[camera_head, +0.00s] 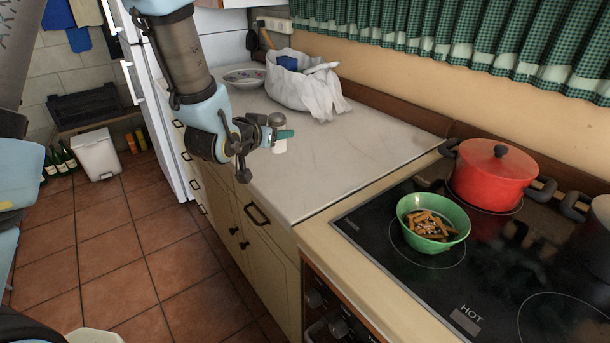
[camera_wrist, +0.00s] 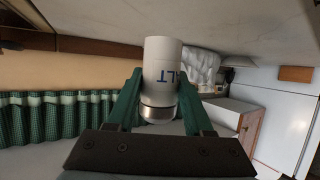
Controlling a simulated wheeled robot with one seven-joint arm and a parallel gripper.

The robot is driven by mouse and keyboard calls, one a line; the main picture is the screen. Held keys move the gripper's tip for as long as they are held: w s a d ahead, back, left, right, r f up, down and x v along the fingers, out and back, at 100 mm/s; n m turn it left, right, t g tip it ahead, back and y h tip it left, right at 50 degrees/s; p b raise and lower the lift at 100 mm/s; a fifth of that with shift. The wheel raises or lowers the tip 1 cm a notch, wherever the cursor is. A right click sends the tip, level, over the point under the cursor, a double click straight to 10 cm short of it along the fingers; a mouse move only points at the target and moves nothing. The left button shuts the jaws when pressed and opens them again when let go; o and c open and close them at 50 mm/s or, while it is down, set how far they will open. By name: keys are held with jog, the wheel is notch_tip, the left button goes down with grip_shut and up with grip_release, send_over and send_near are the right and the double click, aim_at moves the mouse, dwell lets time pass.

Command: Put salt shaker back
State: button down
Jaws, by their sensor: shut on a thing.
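The salt shaker (camera_wrist: 162,70) is a white cylinder with a metal cap and blue lettering, of which "ALT" can be read in the wrist view. My gripper (camera_wrist: 158,98) is shut on it, with a green finger on each side near the cap. In the head view the shaker (camera_head: 279,146) shows at my gripper (camera_head: 282,134), over the pale countertop (camera_head: 340,160) near its front edge. My gripper hides part of it there. I cannot tell whether its base touches the counter.
At the right, the hob (camera_head: 375,230) holds a green bowl (camera_head: 432,247) of food and a red lidded pot (camera_head: 495,180). The middle of the counter is clear.

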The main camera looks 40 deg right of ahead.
jog(key=s+d+r+m+g, duration=0.1)
jog(key=s+d+r+g, duration=0.15)
jog(key=s+d, duration=0.2)
jog(key=shift+m+t+h, duration=0.3)
jog(key=shift+t, duration=0.15)
jog(key=f+p, duration=0.1)
jog(key=f, duration=0.2)
jog(key=f+p, duration=0.1)
jog(key=f, duration=0.2)
jog(key=s+f+p, duration=0.1)
jog(key=f, duration=0.2)
jog(key=shift+a, duration=0.2)
jog(key=shift+f, duration=0.3)
jog(key=shift+f, duration=0.2)
jog(key=shift+c, duration=1.5)
grip_release()
jog(key=shift+r, duration=0.15)
